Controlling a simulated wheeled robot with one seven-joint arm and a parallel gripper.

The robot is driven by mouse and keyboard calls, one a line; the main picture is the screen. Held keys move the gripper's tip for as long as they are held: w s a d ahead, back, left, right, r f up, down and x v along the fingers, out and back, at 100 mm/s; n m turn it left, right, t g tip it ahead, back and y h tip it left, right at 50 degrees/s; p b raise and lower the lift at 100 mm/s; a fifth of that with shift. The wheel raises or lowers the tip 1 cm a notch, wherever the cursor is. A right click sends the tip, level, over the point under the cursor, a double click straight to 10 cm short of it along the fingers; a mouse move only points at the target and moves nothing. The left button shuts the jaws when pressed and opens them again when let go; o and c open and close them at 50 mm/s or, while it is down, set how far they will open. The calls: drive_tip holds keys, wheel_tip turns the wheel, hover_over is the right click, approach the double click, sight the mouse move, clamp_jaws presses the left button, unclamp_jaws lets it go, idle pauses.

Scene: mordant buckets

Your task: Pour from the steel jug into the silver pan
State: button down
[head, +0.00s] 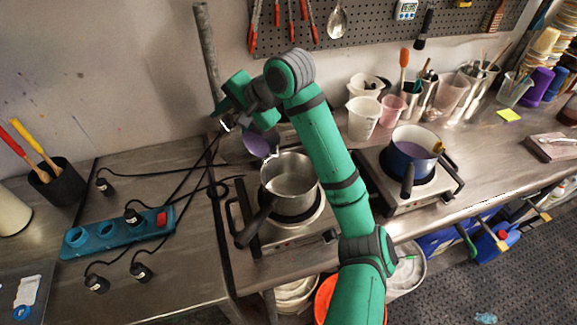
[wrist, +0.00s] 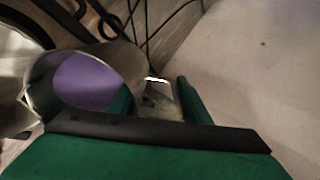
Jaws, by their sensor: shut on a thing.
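The steel jug (head: 234,152) is in my gripper (head: 227,127), just left of and behind the silver pan. Purple liquid shows in its mouth in the head view, and the jug also shows in the wrist view (wrist: 130,62) with the purple inside. It looks tilted a little toward the pan; no stream is visible. The silver pan (head: 291,203) sits on a hot plate with its dark handle toward the front left. Its visible inside is grey, with no purple seen. My gripper is shut on the jug; its fingertips are partly hidden.
A blue pot (head: 413,160) with purple content stands on a second hot plate to the right. White beakers (head: 363,118) stand behind it. A teal power strip (head: 118,234) with black plugs and cables lies at the left. The pegboard wall is close behind my arm.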

drive_tip(key=shift+d+r, duration=0.25)
drive_tip(key=shift+d+r, duration=0.2)
drive_tip(key=shift+d, duration=0.05)
drive_tip(key=shift+s+a+r+t+y, duration=0.2)
drive_tip(key=shift+a+t+y, duration=0.1)
drive_tip(key=shift+y, duration=0.1)
drive_tip(key=shift+r, duration=0.1)
drive_tip(key=shift+w+d+r, duration=0.1)
drive_tip(key=shift+d+r, duration=0.1)
drive_tip(key=shift+d, duration=0.15)
drive_tip(key=shift+a, duration=0.1)
drive_tip(key=shift+a, duration=0.1)
drive_tip(key=shift+r, duration=0.1)
